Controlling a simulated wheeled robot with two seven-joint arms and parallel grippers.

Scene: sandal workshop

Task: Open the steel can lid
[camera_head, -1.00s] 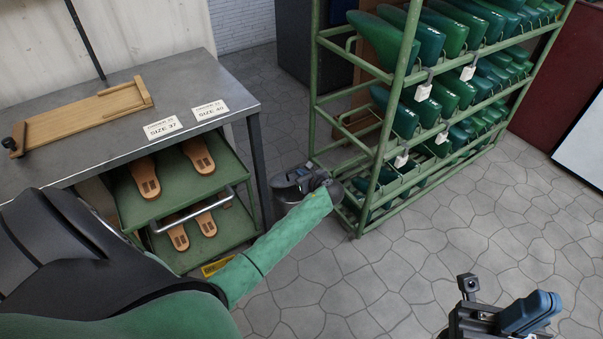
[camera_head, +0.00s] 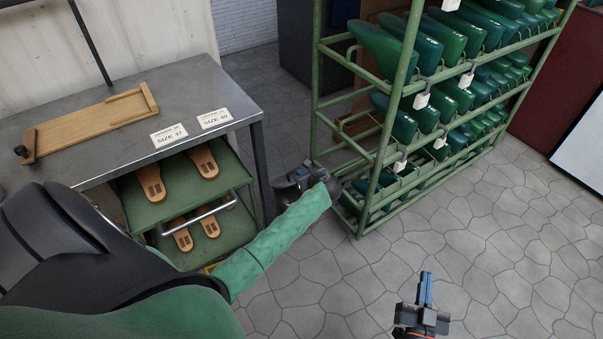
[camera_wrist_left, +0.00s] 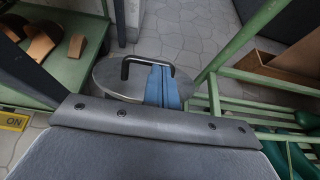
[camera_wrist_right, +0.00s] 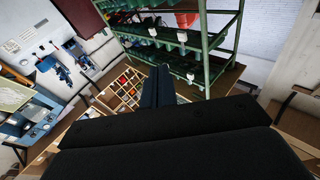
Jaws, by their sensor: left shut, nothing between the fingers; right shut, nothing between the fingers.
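The round steel can lid (camera_wrist_left: 115,80) with its dark bar handle (camera_wrist_left: 127,68) shows in the left wrist view. My left gripper (camera_wrist_left: 162,75) is shut and empty, its blue fingers over the lid and overlapping the handle's right part. I cannot tell whether the fingers touch the handle. The can body is hidden below the lid there. In the head view my left gripper (camera_head: 300,178) is between the table and the green rack and covers most of the can. My right gripper (camera_head: 426,285) is shut and empty over open floor, far from the can.
A green rack (camera_head: 385,155) with several rows of green shoe lasts stands close right of the left gripper. A metal table (camera_head: 90,95) with a wooden board (camera_head: 95,120) is at left. A green trolley (camera_head: 150,212) with sandal soles stands beneath. Paved floor (camera_head: 500,260) is clear at right.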

